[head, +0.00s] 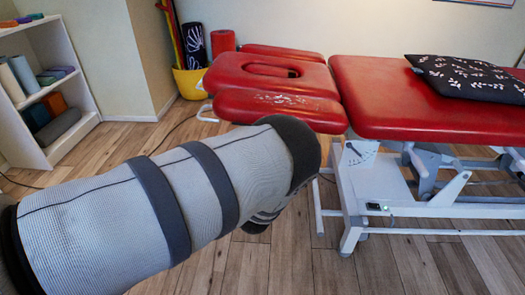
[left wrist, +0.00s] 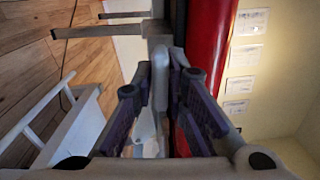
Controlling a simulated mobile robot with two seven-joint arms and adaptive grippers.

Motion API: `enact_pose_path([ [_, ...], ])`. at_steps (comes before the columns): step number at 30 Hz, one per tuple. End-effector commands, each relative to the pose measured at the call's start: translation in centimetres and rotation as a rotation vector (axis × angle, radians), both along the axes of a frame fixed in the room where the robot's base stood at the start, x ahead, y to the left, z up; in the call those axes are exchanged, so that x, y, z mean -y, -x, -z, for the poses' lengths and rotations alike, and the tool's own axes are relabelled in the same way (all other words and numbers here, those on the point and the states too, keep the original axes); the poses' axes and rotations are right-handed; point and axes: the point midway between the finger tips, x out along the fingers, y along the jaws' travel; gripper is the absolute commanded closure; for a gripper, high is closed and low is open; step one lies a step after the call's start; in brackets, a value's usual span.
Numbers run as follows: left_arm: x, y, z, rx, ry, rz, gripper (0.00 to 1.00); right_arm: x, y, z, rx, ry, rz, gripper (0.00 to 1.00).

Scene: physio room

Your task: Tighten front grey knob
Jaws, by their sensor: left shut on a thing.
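The front grey knob (left wrist: 160,60) shows in the left wrist view as a grey part between my fingertips, beside the red pad edge (left wrist: 208,45). My left gripper (left wrist: 160,84) is shut on it, with one finger on each side. The fingers hide part of the knob, so its exact shape and how far it is turned cannot be told. In the head view my left arm's grey sleeve covers the gripper and the knob, near the front red side pad (head: 278,107) of the treatment table. My right gripper is in neither view.
The red main pad (head: 420,100) carries a dark patterned pillow (head: 465,77). The white table frame (head: 365,190) stands right of my arm. A shelf (head: 62,140) is at the left, a yellow bucket (head: 188,84) at the back. Wooden floor in front is clear.

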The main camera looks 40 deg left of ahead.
Motion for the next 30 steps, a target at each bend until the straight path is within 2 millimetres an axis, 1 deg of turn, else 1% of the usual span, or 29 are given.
enact_pose_path([
  [8, -0.1, 0.1, -0.1, 0.001, -0.002, -0.003, 1.00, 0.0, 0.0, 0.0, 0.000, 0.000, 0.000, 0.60],
  [9, -0.1, 0.1, -0.1, 0.001, -0.002, -0.003, 0.82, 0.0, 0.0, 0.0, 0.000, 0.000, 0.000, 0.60],
  [11, -0.1, 0.0, -0.1, 0.001, -0.002, -0.003, 0.69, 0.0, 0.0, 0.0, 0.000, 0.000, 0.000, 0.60],
  [12, -0.1, 0.0, -0.1, 0.001, -0.002, -0.003, 0.66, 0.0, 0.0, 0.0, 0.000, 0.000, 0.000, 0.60],
  [20, 0.0, 0.0, -0.1, 0.001, -0.001, -0.001, 0.66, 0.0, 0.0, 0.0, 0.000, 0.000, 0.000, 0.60],
  [23, 0.2, 0.4, 0.0, -0.001, 0.000, 0.000, 0.66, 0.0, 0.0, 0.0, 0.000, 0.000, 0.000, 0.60],
  [26, 1.2, 1.9, 0.0, -0.004, 0.000, 0.001, 0.66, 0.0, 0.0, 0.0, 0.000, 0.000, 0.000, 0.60],
  [30, 3.3, 5.3, 0.0, -0.005, -0.002, 0.002, 0.66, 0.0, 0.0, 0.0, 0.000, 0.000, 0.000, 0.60],
])
